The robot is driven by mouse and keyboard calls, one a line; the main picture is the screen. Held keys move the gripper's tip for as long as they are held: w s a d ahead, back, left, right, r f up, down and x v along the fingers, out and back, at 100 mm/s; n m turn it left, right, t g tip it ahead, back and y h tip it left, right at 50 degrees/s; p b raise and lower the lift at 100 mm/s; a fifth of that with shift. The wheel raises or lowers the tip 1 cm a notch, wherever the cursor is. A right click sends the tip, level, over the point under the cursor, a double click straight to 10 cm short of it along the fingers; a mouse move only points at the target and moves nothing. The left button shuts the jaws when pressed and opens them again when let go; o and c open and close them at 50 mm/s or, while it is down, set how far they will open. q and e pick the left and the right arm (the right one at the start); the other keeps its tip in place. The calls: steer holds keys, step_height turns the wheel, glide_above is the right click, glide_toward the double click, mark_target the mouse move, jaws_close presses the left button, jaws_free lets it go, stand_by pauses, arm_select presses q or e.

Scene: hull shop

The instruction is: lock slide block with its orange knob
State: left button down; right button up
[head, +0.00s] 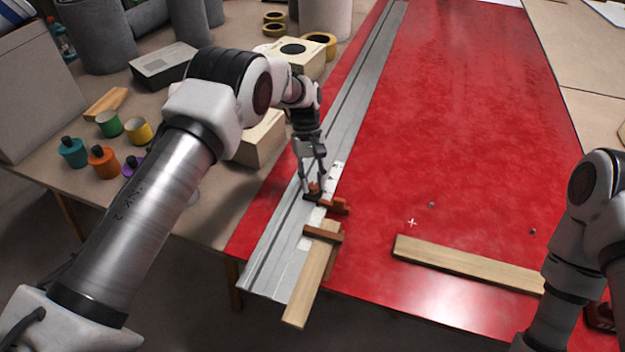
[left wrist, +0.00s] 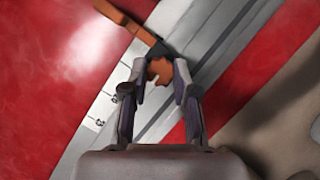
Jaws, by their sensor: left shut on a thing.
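The orange knob (head: 314,188) stands on the slide block (head: 335,206), an orange-brown piece on the grey metal rail (head: 267,270). My left gripper (head: 313,178) comes down from above and is shut on the knob. In the left wrist view the knob (left wrist: 159,70) sits between the fingertips of my left gripper (left wrist: 160,76), and the block's orange arm (left wrist: 128,28) reaches out to the upper left. The fingers hide part of the knob. Of my right arm only upper links show; its gripper is out of view.
A brown crosspiece (head: 323,234) and a wooden strip (head: 308,291) lie near the rail's front end. A wooden batten (head: 465,264) lies on the red table (head: 470,140). Paint pots (head: 104,161) stand on the left bench. The red middle is mostly clear.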

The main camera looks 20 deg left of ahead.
arm_select(q)
steer(key=c, duration=0.9)
jaws_free()
steer(key=v, duration=1.2)
steer(key=shift+w+f, duration=0.15)
